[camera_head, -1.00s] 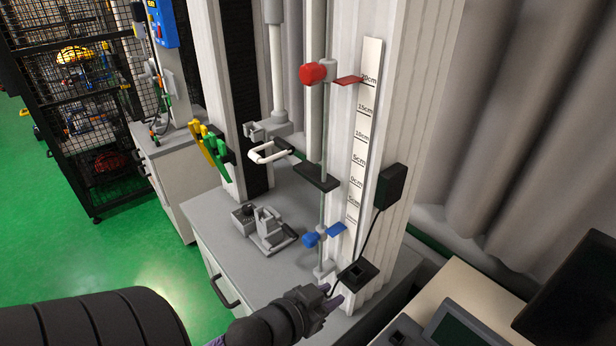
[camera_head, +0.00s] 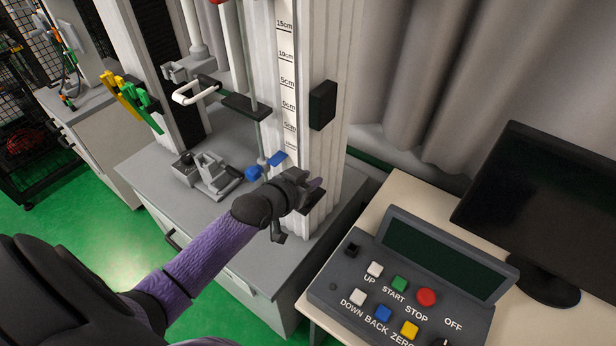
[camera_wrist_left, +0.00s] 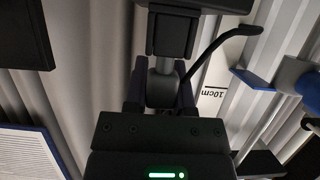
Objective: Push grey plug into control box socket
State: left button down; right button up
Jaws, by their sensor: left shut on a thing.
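My left gripper (camera_head: 312,188) is in front of the foot of the white column, right of the blue clamp. In the left wrist view its two fingers are shut on the grey plug (camera_wrist_left: 165,66), with a black block beyond it and a black cable (camera_wrist_left: 215,50) beside it. In the head view the plug is too hidden by the gripper to make out. The grey control box (camera_head: 470,319) sits on the desk at lower right. A small black socket (camera_head: 352,250) is at its upper left corner, apart from the gripper. My right gripper is not in view.
The drop tower's white column (camera_head: 332,160) carries a black box (camera_head: 322,105) and a scale. A black monitor (camera_head: 540,210) stands behind the control box. The control box has several coloured buttons and a dark screen (camera_head: 440,252). A cabinet (camera_head: 225,240) stands under the tower.

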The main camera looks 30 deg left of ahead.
pick_arm(q)
jog(key=shift+f, duration=0.4)
jog(key=shift+f, duration=0.1)
jog(key=shift+c, duration=1.9)
grip_release()
jog(key=shift+s, duration=0.1)
jog(key=p+v, duration=0.3)
jog(key=v, duration=0.6)
jog(key=shift+s, duration=0.3)
